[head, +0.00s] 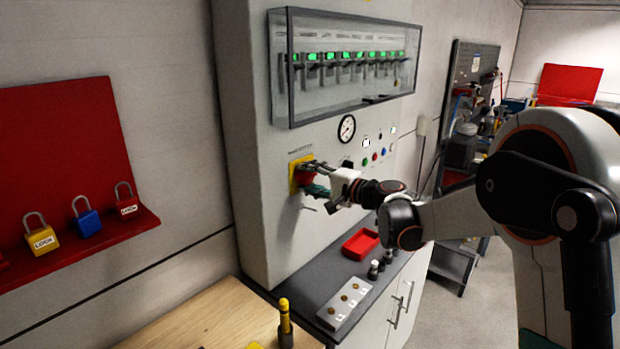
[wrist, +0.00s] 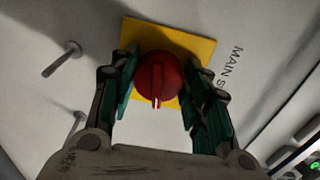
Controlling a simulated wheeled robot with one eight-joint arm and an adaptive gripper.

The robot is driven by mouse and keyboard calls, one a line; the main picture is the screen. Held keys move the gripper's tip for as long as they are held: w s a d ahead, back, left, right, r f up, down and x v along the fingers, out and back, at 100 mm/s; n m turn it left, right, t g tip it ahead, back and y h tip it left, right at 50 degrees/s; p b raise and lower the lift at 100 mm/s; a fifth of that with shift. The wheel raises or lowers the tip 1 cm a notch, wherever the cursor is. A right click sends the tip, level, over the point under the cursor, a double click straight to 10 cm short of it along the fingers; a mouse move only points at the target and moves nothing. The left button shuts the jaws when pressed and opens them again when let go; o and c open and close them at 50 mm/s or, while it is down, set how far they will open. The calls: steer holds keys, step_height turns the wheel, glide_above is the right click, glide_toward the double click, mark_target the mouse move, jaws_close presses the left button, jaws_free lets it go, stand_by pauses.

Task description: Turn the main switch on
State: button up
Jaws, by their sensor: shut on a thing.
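The main switch is a red rotary knob (wrist: 157,78) on a square yellow plate (wrist: 200,45), with the lettering "MAIN S…" beside it in the wrist view. The knob's raised grip bar has a white mark at its lower end in that view. In the head view the yellow plate (head: 293,178) is on the pale cabinet front, with the red knob (head: 305,177) partly hidden by fingers. My gripper (head: 312,180) is at the switch. In the wrist view its green-padded fingers (wrist: 160,72) are on either side of the knob, shut on it.
A glass-fronted case (head: 345,70) with green-lit breakers juts out above my gripper. A gauge (head: 347,128) and small buttons (head: 375,157) are to its right. Below is a dark counter with a red tray (head: 361,244).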

steer(key=shift+m, duration=1)
steer(key=o, duration=1.1)
steer(key=shift+c, duration=0.2)
steer(key=v, duration=1.2)
steer(key=shift+r, duration=0.1)
